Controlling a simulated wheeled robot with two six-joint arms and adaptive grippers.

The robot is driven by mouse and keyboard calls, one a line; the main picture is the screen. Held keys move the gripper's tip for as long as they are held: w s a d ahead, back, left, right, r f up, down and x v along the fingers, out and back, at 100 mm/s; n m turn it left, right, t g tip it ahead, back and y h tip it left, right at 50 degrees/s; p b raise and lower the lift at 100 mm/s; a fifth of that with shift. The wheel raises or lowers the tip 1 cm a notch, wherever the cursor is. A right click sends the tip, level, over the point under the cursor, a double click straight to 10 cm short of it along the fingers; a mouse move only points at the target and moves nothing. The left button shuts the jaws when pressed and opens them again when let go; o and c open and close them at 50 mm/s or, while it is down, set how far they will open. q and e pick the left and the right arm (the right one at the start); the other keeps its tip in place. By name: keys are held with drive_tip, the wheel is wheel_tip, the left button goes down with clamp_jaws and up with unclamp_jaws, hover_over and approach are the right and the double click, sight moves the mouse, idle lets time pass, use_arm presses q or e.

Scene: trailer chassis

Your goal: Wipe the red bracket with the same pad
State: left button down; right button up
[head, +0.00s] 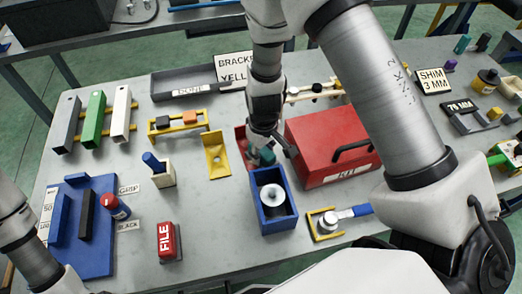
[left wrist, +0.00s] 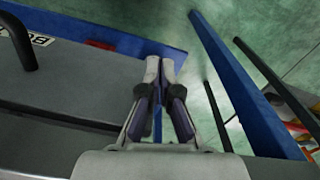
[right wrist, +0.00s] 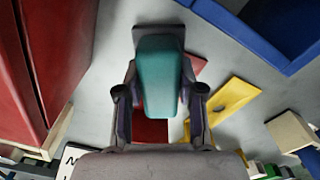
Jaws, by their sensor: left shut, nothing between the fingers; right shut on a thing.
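My right gripper (head: 262,145) is shut on a teal pad (right wrist: 162,75); the pad also shows in the head view (head: 267,156). A dark piece shows at the pad's far end in the right wrist view. The red bracket (head: 241,139) lies on the table beneath the pad and gripper, left of the red box. In the right wrist view, parts of the bracket (right wrist: 151,132) show between and beside the fingers; the pad hides the rest. I cannot tell whether the pad touches it. My left gripper (left wrist: 161,72) is shut and empty, away from the bracket.
A yellow bracket (head: 216,155) lies just left of the red one. A blue bin (head: 273,217) with a white-and-dark round part stands close in front. A red box (head: 330,145) with a dark handle stands close on the right. Bare table (head: 195,200) lies left of the bin.

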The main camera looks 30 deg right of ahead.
drive_tip(key=shift+s+f, duration=0.2)
drive_tip(key=shift+f, duration=0.05)
drive_tip(key=r+p, duration=0.5)
drive_tip(key=shift+w+r, duration=0.2)
drive_tip(key=shift+r, duration=0.55)
drive_tip(key=shift+f, duration=0.1)
drive_tip(key=shift+w, duration=0.1)
drive_tip(key=shift+r+p, duration=0.45)
drive_tip(key=shift+p, duration=0.15)
wheel_tip(320, 180, up, 2)
drive_tip(key=shift+r+p, duration=0.2)
drive_tip(key=shift+p, duration=0.7)
drive_tip(key=shift+f, duration=0.15)
